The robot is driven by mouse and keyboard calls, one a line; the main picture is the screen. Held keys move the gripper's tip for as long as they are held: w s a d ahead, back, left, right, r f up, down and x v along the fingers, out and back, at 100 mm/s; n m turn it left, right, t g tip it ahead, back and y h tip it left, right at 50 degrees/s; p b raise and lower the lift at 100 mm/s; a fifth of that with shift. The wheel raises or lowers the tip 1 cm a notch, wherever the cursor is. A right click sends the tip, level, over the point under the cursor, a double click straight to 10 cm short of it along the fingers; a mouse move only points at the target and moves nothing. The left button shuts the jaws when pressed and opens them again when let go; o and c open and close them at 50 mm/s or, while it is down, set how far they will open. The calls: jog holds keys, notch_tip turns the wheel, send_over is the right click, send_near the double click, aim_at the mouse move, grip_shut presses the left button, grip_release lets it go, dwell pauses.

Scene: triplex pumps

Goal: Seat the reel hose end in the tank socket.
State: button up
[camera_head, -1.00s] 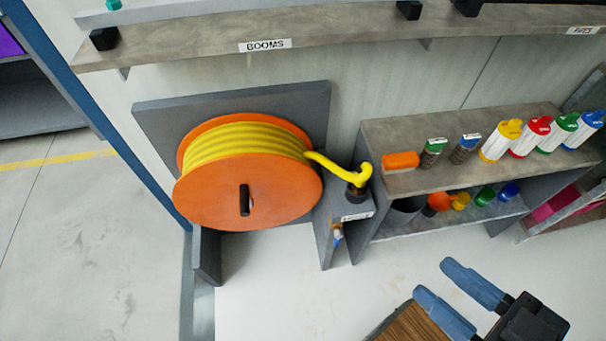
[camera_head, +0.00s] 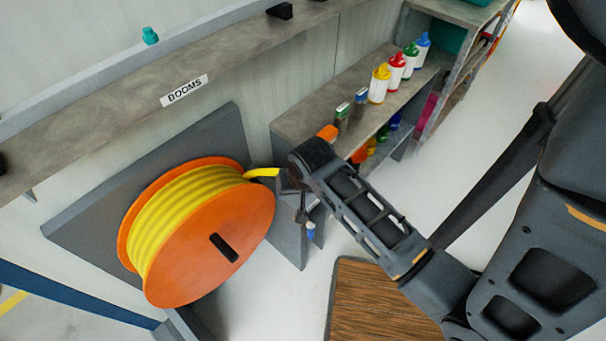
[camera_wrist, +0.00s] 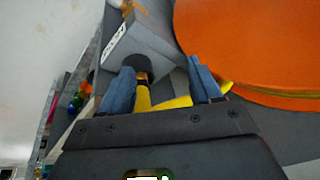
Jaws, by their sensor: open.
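The yellow reel hose (camera_head: 262,173) leaves the orange reel (camera_head: 235,235) and runs right until my arm covers its end. In the wrist view, the yellow hose end (camera_wrist: 144,97) meets a dark round collar (camera_wrist: 138,64) at a grey holder post (camera_wrist: 160,43). My gripper (camera_wrist: 160,66) has two blue fingers, spread apart, one each side of the hose end. The left finger is close to the collar; there is a gap to the right finger. I cannot tell whether either touches. In the head view my wrist hides the fingers. I cannot identify the tank socket in these frames.
A shelf unit (camera_head: 290,122) with several coloured bottles stands right of the reel. A long shelf marked BOOMS (camera_head: 110,118) runs above it. A wooden surface (camera_head: 365,308) lies below my arm. The floor right of the shelf unit is clear.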

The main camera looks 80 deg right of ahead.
jog(key=d+r+m+g+y, duration=0.1)
jog(key=d, duration=0.2)
jog(key=d+r+m+g+y, duration=0.1)
jog(key=d+m, duration=0.1)
jog(key=d, duration=0.1)
jog(key=s+d+r+m+y, duration=0.1)
jog(key=d+m, duration=0.1)
jog(key=d, duration=0.1)
jog(key=shift+d+r+g, duration=0.35)
jog(key=shift+g, duration=0.05)
jog(key=shift+w+d+f, duration=0.1)
jog(key=shift+f, duration=1.8)
jog(key=shift+w+d+f, duration=0.1)
jog(key=shift+f, duration=1.75)
jog(key=shift+c, duration=0.4)
grip_shut()
